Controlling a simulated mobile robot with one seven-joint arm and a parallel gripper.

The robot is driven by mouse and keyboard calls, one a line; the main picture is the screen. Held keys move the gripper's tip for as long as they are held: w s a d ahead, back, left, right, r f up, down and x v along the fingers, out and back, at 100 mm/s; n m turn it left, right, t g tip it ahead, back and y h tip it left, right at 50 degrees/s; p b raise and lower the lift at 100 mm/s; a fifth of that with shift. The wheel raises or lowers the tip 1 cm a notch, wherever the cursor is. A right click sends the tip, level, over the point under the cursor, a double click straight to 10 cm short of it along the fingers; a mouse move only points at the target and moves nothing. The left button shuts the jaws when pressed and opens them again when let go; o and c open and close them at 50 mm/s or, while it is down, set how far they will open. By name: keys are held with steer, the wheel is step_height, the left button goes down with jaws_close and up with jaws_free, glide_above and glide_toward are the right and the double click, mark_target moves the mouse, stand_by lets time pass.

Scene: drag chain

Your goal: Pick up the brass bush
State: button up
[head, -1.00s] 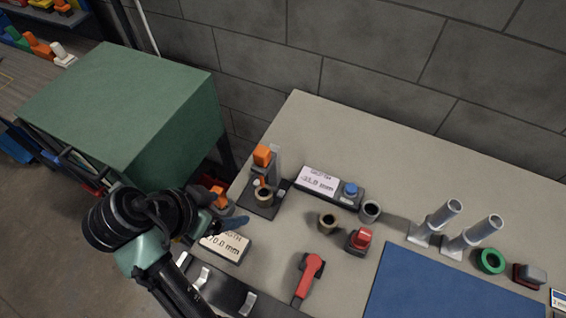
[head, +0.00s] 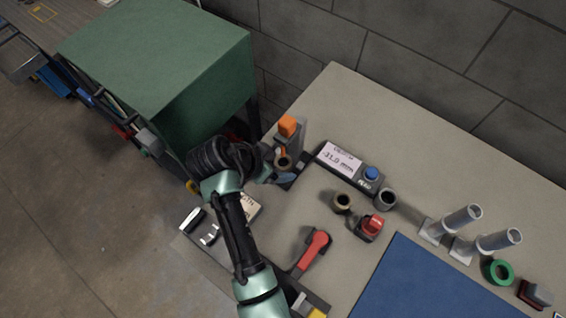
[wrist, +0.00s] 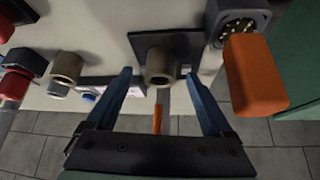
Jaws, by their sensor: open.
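A tan, brass-coloured bush (head: 284,163) stands upright on the dark plate of a small stand with an orange top (head: 288,125). In the wrist view this bush (wrist: 160,66) shows its dark bore between my finger ends. A second, similar bush (head: 342,201) stands on the bench to the right; it also shows at the left of the wrist view (wrist: 66,68). My gripper (wrist: 158,74) is open, with blue fingers either side of the first bush. I see no clear contact. In the head view my wrist partly hides the gripper and stand.
A grey display box with a blue button (head: 371,174), a grey ring (head: 386,199), a red-knobbed block (head: 371,226) and a red lever (head: 314,249) stand nearby. An orange block (wrist: 256,74) is close to the right finger. A green cabinet (head: 160,60) is at the left.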

mark_target(283, 166)
steer(key=shift+x, duration=1.2)
jaws_close()
